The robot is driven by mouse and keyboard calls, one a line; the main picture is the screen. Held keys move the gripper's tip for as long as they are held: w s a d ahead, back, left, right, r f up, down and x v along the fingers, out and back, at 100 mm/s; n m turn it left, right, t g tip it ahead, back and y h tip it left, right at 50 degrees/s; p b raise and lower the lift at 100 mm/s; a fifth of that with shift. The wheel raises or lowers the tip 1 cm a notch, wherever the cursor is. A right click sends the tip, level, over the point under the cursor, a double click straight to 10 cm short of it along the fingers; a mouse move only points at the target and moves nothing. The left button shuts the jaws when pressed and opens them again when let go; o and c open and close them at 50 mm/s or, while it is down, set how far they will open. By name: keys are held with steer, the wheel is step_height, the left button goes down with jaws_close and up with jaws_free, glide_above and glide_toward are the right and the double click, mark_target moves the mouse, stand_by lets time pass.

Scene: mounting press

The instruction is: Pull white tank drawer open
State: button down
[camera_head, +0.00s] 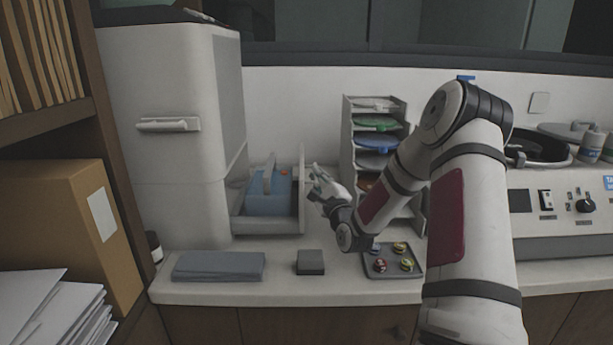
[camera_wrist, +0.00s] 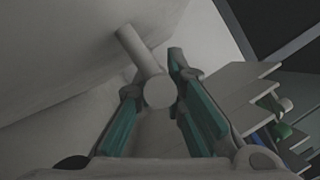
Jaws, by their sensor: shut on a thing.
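The white tank drawer (camera_head: 302,195) stands out from the right side of the tall white machine (camera_head: 165,120), clearly open. A blue tank (camera_head: 270,196) with an upright handle sits in it. My gripper (camera_head: 316,178) is at the outer face of the drawer front. In the wrist view, the teal-padded fingers of my gripper (camera_wrist: 160,88) are shut on a pale, rounded bar, the drawer handle (camera_wrist: 142,52). The drawer front (camera_wrist: 60,70) fills the upper left there. In the head view, my gripper hides the handle.
A shelf rack (camera_head: 348,140) with coloured discs stands behind my arm. A small tray (camera_head: 372,272) with several round pieces, a dark grey block (camera_head: 311,262) and a folded grey cloth (camera_head: 218,266) lie on the counter (camera_head: 300,291). A control console (camera_head: 555,210) is at right.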

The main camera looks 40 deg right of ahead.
steer(key=c, duration=1.7)
jaws_free()
steer(key=shift+o, duration=0.2)
steer(key=v, duration=1.2)
